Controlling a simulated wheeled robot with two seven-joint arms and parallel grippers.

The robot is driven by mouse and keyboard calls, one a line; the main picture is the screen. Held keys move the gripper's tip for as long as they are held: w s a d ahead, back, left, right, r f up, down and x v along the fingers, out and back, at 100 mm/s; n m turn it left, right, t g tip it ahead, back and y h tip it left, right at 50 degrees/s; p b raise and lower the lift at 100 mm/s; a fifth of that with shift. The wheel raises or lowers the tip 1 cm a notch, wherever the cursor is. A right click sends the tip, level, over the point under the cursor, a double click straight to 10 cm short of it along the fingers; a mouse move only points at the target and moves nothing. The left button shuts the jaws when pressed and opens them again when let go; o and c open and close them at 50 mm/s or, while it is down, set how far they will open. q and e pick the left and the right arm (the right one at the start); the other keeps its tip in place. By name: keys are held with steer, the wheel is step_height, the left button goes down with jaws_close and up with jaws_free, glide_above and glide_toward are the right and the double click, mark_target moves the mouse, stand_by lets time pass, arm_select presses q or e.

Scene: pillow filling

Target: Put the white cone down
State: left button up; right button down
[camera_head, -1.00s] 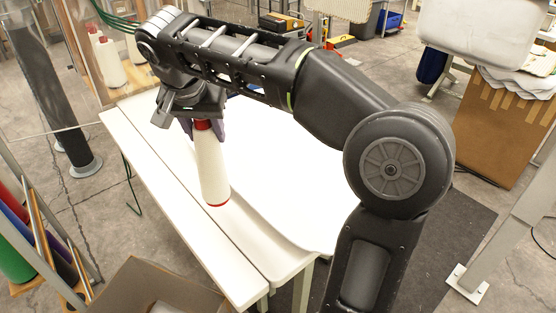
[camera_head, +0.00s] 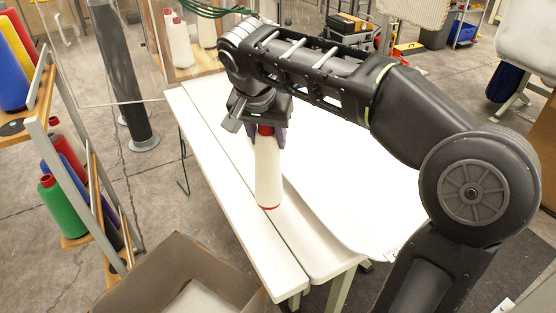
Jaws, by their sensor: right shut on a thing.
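The white cone (camera_head: 268,175) has a red top and a red rim at its base. It is upright, over the narrow left part of the white table (camera_head: 212,133). I cannot tell whether its base touches the surface. My right gripper (camera_head: 266,132) is shut on the cone near its red top, from above. The fingers are partly hidden by the wrist. My left gripper is not in view.
A rack of coloured cones (camera_head: 58,205) stands at the left. An open cardboard box (camera_head: 150,262) is at the front, below the table's near end. More white cones (camera_head: 180,42) stand behind the table. The white tabletop around the cone is mostly clear.

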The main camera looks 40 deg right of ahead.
mark_target(268, 156)
steer(key=shift+f, duration=0.6)
step_height(268, 156, down, 3)
steer(key=shift+s+r, duration=0.1)
steer(key=shift+f, duration=0.5)
steer(key=shift+f, duration=0.15)
steer(key=c, duration=0.8)
jaws_free()
steer(key=shift+o, duration=0.2)
